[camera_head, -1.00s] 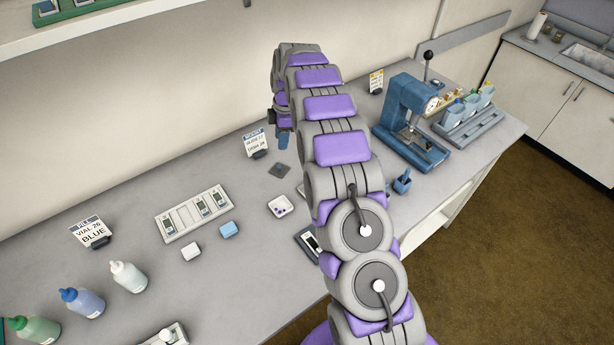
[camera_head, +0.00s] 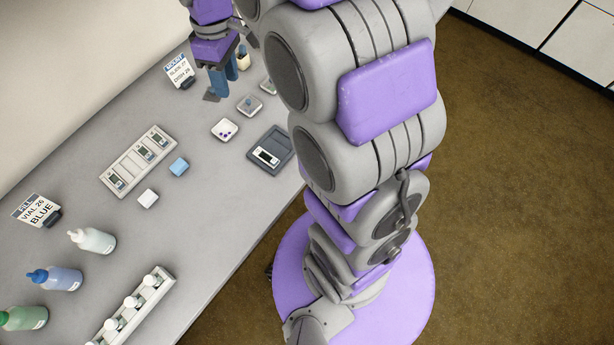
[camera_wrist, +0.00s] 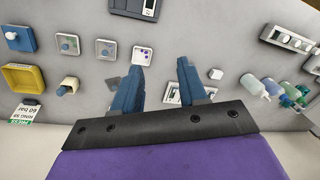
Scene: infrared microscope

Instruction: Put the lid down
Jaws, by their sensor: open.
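My gripper (camera_head: 217,84) is over the bench, pointing down, in front of the small sign. In the wrist view my gripper (camera_wrist: 160,66) has its two blue fingers spread apart, with nothing seen held between them. A small dark square plate (camera_head: 210,97) lies on the bench by the fingertips, mostly hidden by them. Its edge shows beside the left finger in the wrist view (camera_wrist: 112,84). I cannot tell for sure which piece is the lid.
A white dish with purple dots (camera_head: 224,130) and a dark flat device (camera_head: 271,151) lie nearby. A slide tray (camera_head: 138,160), white and blue blocks, and several bottles (camera_head: 92,241) stand at left. A yellow tray (camera_wrist: 25,66) and a sign are left in the wrist view.

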